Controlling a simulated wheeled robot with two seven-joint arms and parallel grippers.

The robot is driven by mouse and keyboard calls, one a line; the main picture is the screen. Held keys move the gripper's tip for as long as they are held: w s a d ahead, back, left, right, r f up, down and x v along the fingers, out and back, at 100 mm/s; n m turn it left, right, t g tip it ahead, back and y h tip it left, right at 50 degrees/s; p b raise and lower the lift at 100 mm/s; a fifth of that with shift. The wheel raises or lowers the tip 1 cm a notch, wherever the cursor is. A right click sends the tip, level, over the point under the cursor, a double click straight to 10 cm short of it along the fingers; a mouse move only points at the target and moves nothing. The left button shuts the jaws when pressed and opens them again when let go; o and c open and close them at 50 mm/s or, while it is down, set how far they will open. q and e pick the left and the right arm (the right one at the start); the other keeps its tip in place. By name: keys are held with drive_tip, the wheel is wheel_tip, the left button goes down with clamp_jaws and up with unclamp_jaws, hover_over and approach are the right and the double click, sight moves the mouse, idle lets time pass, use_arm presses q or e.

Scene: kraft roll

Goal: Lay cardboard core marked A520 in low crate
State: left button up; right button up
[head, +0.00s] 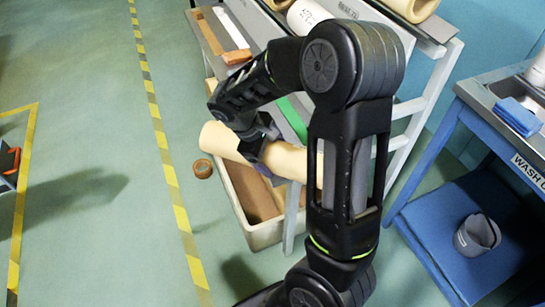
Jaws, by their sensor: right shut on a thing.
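A cream cardboard core (220,138) lies across the jaws of my right gripper (257,143), which is shut on it. The core is held roughly level, its left end sticking out to the left. My arm hides part of its right side, and no marking on it can be read. The low crate (263,238), pale-walled with a brown inside, is on the floor beneath the core. The core appears above the crate, apart from its floor; whether it touches a wall I cannot tell. My left gripper is not in view.
A grey rack (432,90) with rolls, including a white cylinder (305,15), stands behind the crate. A blue wash bench (450,120) is at the right. The floor left is mostly clear.

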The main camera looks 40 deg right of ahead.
drive_tip(key=shift+f, duration=0.5)
drive_tip(key=shift+f, duration=0.1)
drive_tip(key=o, duration=2)
drive_tip(key=shift+f, duration=0.1)
drive_tip(key=shift+w+a+r, duration=0.1)
drive_tip(key=shift+a+r, duration=0.1)
drive_tip(key=shift+r, duration=0.45)
drive_tip(key=p+v, duration=0.1)
drive_tip(key=v, duration=1)
drive_tip(key=shift+p, duration=0.4)
